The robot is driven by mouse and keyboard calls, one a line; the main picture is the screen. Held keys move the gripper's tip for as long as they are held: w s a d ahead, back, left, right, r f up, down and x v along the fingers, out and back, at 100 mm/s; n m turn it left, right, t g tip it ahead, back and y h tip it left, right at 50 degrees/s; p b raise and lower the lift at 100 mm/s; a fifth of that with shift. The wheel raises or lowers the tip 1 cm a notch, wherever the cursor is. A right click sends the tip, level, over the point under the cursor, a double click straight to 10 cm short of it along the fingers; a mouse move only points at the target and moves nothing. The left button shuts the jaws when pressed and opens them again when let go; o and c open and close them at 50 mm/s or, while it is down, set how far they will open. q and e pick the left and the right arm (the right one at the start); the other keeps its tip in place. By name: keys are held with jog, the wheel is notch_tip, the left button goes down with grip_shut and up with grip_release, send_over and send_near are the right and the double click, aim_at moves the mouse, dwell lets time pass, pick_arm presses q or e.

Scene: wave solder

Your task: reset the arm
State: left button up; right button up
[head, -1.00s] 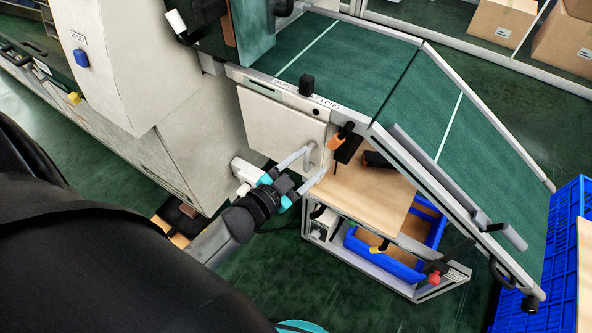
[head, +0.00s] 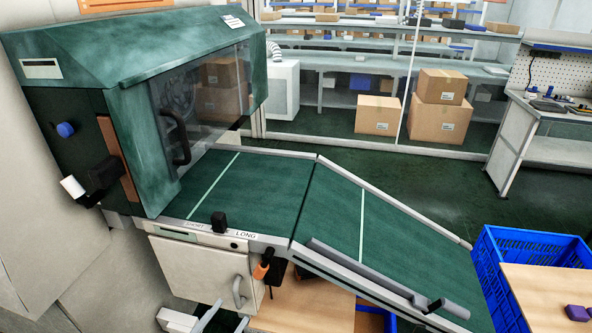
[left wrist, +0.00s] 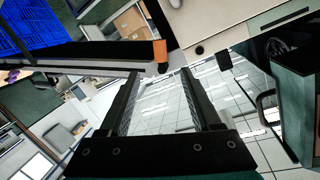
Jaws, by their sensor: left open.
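The door looks closed. In the left wrist view the two dark fingers (left wrist: 160,76) stand apart and the gap between them is empty. My right gripper is not in view.
The green conveyor (head: 250,190) slopes down to the right beside the green machine hood (head: 190,75). A blue crate (head: 530,247) stands at right. Cardboard boxes (head: 437,118) sit behind. Open floor (head: 430,185) lies beyond the conveyor.

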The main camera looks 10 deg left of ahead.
pick_arm(q)
jog(key=s+f+n+g+y+b, duration=0.1)
jog(key=s+f+g, duration=0.1)
jog(key=f, duration=0.6)
jog(key=s+f+n+g+y+b, duration=0.1)
jog(key=s+f+g, duration=0.15)
jog(key=f, duration=0.55)
jog(key=s+d+f+n+g+b, duration=0.1)
jog(key=s+f+g, duration=0.4)
jog(key=s+f, duration=0.7)
jog(key=s+f+n+g+b, duration=0.1)
jog(key=s+f+g, duration=0.4)
jog(key=s+f, duration=0.6)
jog(key=s+b, duration=0.1)
jog(key=s, duration=0.3)
jog(key=shift+s+d+f+y, duration=0.35)
jog(key=shift+s+y, duration=0.05)
